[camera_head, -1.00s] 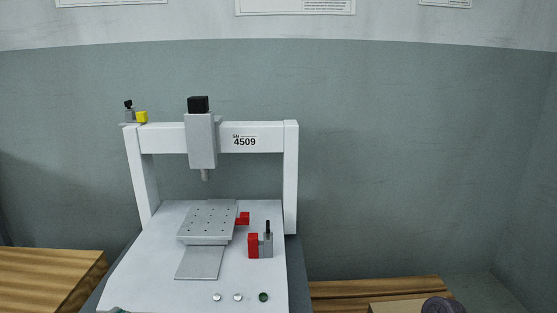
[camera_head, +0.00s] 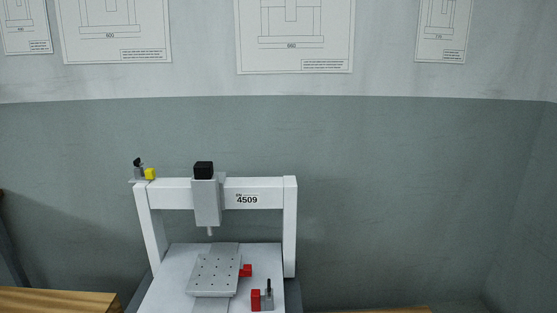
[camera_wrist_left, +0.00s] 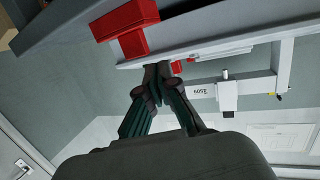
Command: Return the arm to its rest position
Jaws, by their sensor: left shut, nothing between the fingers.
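My left gripper (camera_wrist_left: 163,72) is in the left wrist view, with its dark fingers closed together and nothing between them. It does not show in the head view. The gantry machine (camera_head: 290,225) is white with a label reading 4509. It also shows in the left wrist view (camera_wrist_left: 286,65), turned upside down, beyond the fingertips. A red block (camera_wrist_left: 125,20) is near the fingertips at the upper left of that view; I cannot tell whether they touch. My right gripper is in neither view.
A grey plate with holes (camera_head: 215,277) is on the machine's bed. A red and grey fixture (camera_head: 262,297) stands to its right. A yellow block (camera_head: 150,174) is on top of the frame's left end. Wooden surfaces (camera_head: 55,301) lie low at the left. Posters (camera_head: 295,35) hang on the wall.

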